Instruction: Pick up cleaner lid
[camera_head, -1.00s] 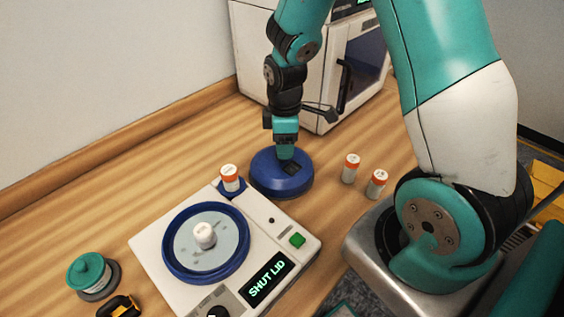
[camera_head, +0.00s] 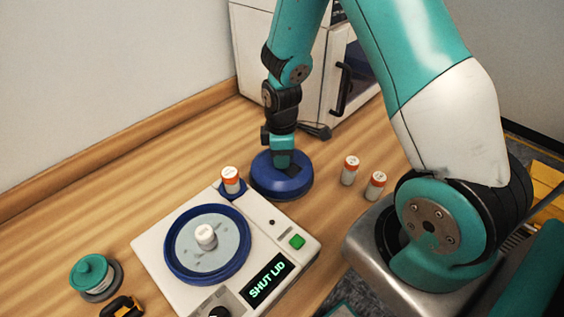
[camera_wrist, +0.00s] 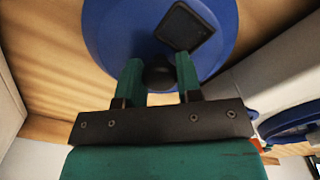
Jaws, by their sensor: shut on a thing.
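The cleaner lid is a round blue disc (camera_head: 294,187) on the wooden table, just behind the white cleaner. In the wrist view the lid (camera_wrist: 110,35) fills the top, with a dark square patch and a black round knob (camera_wrist: 159,76). My gripper (camera_head: 284,165) points down over the lid. In the wrist view its two green fingers (camera_wrist: 159,84) stand on either side of the knob and are shut on it. The lid appears to rest on the table. The white cleaner (camera_head: 151,246) has an open round blue-rimmed bowl with a white-capped vial inside and a "SHUT LID" display (camera_head: 269,278).
An orange-banded vial (camera_head: 231,180) stands at the cleaner's back corner, close to the lid. Two more vials (camera_head: 350,171) (camera_head: 375,186) stand to the right. A teal-topped jar (camera_head: 91,272) is at the left. A white cabinet (camera_head: 300,62) stands behind.

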